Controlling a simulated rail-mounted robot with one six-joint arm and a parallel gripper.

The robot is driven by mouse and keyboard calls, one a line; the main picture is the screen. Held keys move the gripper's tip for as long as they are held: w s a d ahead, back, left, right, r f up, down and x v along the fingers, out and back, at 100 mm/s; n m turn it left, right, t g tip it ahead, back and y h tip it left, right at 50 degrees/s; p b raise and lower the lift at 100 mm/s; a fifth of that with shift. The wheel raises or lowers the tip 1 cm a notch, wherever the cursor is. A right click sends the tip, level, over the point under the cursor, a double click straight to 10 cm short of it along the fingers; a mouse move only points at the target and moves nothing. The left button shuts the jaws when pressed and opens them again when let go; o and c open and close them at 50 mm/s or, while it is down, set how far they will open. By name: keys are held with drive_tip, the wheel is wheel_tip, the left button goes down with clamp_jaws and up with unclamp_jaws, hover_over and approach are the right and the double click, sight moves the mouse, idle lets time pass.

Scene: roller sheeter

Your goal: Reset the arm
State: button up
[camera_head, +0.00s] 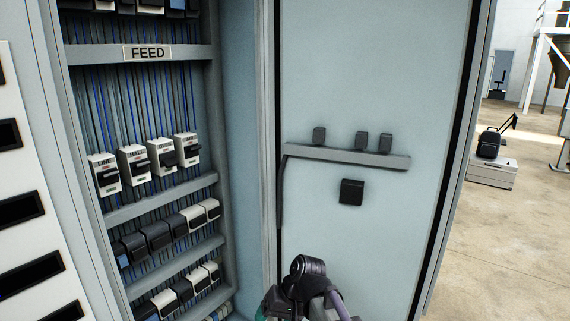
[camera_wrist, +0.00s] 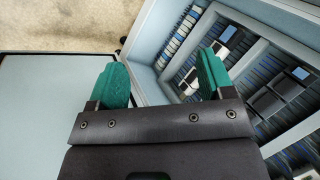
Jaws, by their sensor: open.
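My gripper (camera_wrist: 160,78) shows in the wrist view with its two green fingers spread apart and nothing between them. Beyond the fingers are the open electrical cabinet (camera_wrist: 168,88) and a strip of floor. In the head view, part of my arm shows at the bottom centre, in front of the cabinet's light blue door panel (camera_head: 365,235). The fingertips are mostly hidden there. The gripper touches nothing that I can see.
The cabinet's FEED row holds several white breakers (camera_head: 134,165), with more rows of modules (camera_head: 158,235) below. A ledge (camera_head: 350,156) with small black blocks sticks out from the door panel. A grey box (camera_head: 491,173) stands on open floor at the right.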

drive_tip(key=s+d+r+m+h+p, duration=0.1)
drive_tip(key=s+d, duration=0.3)
drive_tip(key=d, duration=0.6)
drive_tip(key=s+d+r+m+h+p, duration=0.1)
drive_tip(key=s+d+r+h+p, duration=0.1)
drive_tip(key=d, duration=0.7)
drive_tip(key=shift+s+d+r+h+p, duration=0.15)
drive_tip(key=shift+s+d+h+p, duration=0.25)
drive_tip(key=shift+s+h, duration=0.8)
